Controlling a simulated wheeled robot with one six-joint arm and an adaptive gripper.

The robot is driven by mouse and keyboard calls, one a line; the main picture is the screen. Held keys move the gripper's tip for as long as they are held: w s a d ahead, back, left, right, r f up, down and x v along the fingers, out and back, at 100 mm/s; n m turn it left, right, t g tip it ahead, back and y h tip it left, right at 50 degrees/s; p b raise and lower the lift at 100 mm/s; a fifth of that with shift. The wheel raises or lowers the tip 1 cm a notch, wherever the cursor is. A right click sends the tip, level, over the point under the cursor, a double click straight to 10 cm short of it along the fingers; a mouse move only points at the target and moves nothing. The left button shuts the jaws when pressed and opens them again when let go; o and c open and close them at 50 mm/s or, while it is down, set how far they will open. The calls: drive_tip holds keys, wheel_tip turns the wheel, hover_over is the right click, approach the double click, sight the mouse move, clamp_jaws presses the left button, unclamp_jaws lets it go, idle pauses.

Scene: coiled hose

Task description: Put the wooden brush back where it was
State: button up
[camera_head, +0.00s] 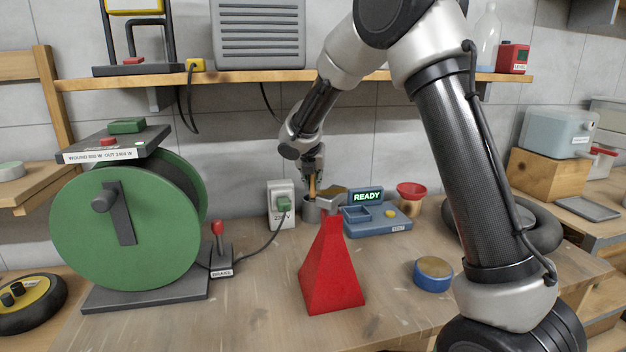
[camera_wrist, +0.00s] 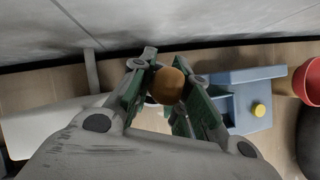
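The wooden brush shows as a short upright length of tan handle (camera_head: 312,188) under my gripper (camera_head: 313,178) in the head view. In the wrist view its rounded brown end (camera_wrist: 169,85) sits between the green finger pads of my gripper (camera_wrist: 165,100), which look closed against it. A small grey metal cup (camera_head: 311,212) stands directly below on the bench. The handle runs down to the cup's mouth. The brush's lower end is hidden, so I cannot tell how deep it sits.
A blue READY device (camera_head: 378,222) stands close right of the cup, and a white switch box (camera_head: 281,203) close left. A red funnel-shaped piece (camera_head: 331,268) stands in front. A green reel (camera_head: 125,225) fills the left. The wall and shelf (camera_head: 240,80) are behind.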

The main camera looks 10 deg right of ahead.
drive_tip(key=o, duration=0.4)
